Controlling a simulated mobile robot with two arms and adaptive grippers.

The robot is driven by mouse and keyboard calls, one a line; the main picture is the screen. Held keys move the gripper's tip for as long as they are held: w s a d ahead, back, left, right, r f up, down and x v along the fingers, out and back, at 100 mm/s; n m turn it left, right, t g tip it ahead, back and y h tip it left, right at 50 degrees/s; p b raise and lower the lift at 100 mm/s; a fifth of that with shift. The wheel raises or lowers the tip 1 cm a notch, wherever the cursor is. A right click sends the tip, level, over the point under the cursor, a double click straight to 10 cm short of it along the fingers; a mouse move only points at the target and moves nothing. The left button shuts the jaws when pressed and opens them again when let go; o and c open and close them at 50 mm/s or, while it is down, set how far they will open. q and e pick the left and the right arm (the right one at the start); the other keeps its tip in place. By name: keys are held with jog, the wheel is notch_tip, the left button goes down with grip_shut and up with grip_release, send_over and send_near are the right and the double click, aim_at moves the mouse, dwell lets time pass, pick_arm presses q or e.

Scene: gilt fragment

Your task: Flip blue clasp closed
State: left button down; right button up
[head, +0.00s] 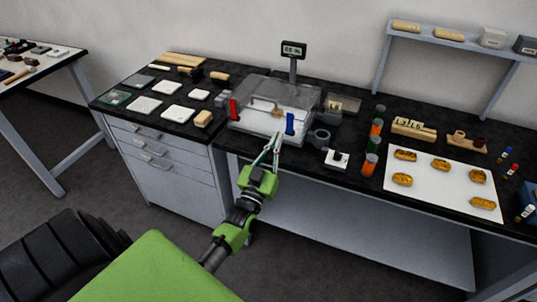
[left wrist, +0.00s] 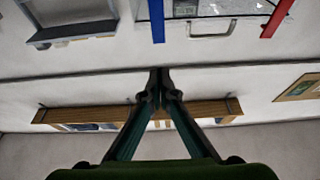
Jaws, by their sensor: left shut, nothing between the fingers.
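The blue clasp (head: 290,123) stands upright at the front right of a clear-lidded box (head: 258,123). A red clasp (head: 233,109) stands upright at the box's front left. My left gripper (head: 276,138) is in front of the box, a little left of and below the blue clasp in the head view. Its fingers are shut and empty. The left wrist view is upside down; there the fingertips (left wrist: 160,72) point toward the blue clasp (left wrist: 157,20), with a gap in the picture. The red clasp (left wrist: 277,18) and a box handle (left wrist: 212,28) show beside it. My right gripper is out of view.
A grey ring-shaped holder (head: 319,139) and a small white block (head: 336,160) stand right of the box. Several orange-and-green cylinders (head: 375,142) stand farther right. A white mat (head: 425,197) holds gilt pieces. A display on a post (head: 293,50) rises behind the box.

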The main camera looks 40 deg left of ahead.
pick_arm(q)
jog(key=s+d, duration=0.1)
jog(key=s, duration=0.5)
jog(key=shift+d+r+b, duration=0.2)
jog(key=shift+b, duration=0.2)
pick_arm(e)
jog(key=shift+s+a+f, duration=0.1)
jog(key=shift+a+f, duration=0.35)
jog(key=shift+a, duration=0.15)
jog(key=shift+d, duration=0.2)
